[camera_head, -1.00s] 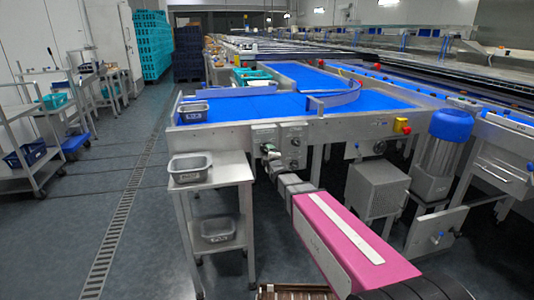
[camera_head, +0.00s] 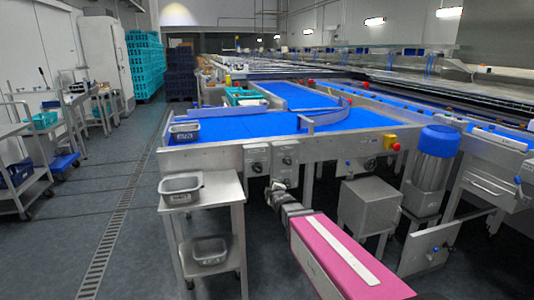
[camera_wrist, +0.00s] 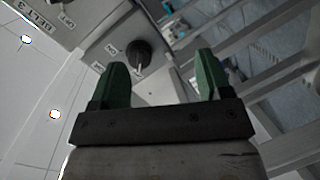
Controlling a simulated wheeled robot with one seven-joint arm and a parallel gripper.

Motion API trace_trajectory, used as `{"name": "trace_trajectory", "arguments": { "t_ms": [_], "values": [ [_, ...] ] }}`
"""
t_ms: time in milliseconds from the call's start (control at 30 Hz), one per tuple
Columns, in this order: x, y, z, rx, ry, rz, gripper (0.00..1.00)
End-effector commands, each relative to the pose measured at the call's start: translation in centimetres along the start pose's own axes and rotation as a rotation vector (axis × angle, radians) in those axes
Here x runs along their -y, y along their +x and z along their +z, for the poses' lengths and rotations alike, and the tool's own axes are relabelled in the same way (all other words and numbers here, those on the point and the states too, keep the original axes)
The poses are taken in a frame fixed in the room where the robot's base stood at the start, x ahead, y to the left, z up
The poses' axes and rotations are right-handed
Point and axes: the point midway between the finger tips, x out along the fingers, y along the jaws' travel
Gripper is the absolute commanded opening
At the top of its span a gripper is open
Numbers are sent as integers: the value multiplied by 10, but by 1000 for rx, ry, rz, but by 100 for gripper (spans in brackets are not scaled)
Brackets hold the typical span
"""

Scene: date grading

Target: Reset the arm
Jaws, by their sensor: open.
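My gripper (camera_wrist: 160,66) fills the lower part of the wrist view. Its two green fingers stand wide apart with nothing between them. A black rotary knob (camera_wrist: 139,53) on a grey switch box shows beyond the left finger, apart from it, with ON and OFF labels and a BELT 3 label nearby. In the head view my arm reaches forward from the bottom, and my gripper (camera_head: 279,186) is a small dark shape just below the knob boxes (camera_head: 271,157) on the conveyor's front. The fingers are too small there to make out.
A steel trolley (camera_head: 217,190) with a grey tub (camera_head: 181,188) on top stands left of my arm. The blue conveyor belt (camera_head: 240,127) lies behind. A blue-capped motor (camera_head: 432,165) and a steel cabinet (camera_head: 370,205) stand right.

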Motion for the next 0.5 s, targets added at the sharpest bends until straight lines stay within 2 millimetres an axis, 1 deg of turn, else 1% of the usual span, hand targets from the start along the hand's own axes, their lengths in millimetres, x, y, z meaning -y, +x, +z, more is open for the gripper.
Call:
{"name": "trace_trajectory", "arguments": {
  "t_ms": [33,167,200,267,300,367,400,467,500],
  "values": [
    [10,-9,18,51,72,-63,72],
    [38,-31,61,210,284,-230,72],
    [47,-40,75,268,355,-279,72],
    [62,-57,94,364,465,-351,72],
    [71,-69,106,433,538,-395,72],
    [84,-89,123,541,646,-456,72],
    [93,-103,134,618,717,-493,72],
    [105,-126,147,735,818,-541,72],
    [112,-141,155,813,881,-568,72]
  ]
}}
